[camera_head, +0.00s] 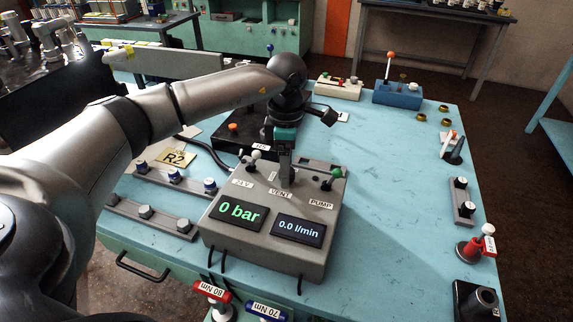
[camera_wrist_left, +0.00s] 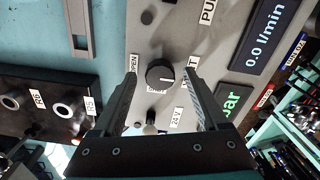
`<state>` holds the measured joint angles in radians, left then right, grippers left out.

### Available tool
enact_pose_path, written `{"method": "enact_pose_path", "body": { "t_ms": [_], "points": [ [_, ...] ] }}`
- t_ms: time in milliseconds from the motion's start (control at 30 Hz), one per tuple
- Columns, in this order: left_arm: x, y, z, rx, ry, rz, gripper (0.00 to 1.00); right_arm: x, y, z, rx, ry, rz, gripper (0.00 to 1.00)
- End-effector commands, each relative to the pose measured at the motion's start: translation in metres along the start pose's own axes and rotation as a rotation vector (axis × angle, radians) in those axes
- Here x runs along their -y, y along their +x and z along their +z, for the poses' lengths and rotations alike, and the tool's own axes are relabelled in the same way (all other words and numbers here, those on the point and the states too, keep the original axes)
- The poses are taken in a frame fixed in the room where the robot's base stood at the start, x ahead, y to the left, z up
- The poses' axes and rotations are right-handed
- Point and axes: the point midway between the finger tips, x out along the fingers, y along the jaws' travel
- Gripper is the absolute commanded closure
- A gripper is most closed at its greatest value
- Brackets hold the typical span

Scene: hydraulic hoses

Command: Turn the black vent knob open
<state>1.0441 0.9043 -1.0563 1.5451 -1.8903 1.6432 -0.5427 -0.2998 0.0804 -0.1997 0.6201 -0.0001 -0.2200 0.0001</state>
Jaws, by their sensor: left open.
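The black vent knob (camera_wrist_left: 160,75) is a round dial with a white pointer line on the grey pump box. Another label below the knob is partly hidden. My left gripper (camera_wrist_left: 160,80) is open, with one finger on each side of the knob and gaps between; I cannot tell how far above the panel the tips are. In the head view my left gripper (camera_head: 286,178) points down at the box and hides the knob.
The grey pump box (camera_head: 265,257) shows 0 bar and 0.0 l/min. A white-tipped lever (camera_head: 257,155) and a green-tipped lever (camera_head: 336,173) stand close on either side of the gripper. A black block (camera_head: 232,138) is behind.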

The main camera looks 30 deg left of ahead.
Motion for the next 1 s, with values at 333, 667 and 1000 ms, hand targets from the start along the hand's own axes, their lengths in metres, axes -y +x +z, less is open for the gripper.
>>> {"method": "enact_pose_path", "body": {
  "t_ms": [333,667,1000],
  "points": [
    [-0.001,-0.033,0.001,0.003,-0.001,0.004,0.24,0.000,-0.001,0.000,0.000,0.000,0.000,1.00],
    [-0.001,-0.112,0.001,0.002,0.000,0.004,0.24,0.000,-0.004,0.000,0.000,0.000,0.000,1.00],
    [0.000,-0.151,0.000,0.001,0.000,0.000,0.24,0.000,-0.006,-0.001,0.000,0.000,-0.001,1.00]
  ]
}}
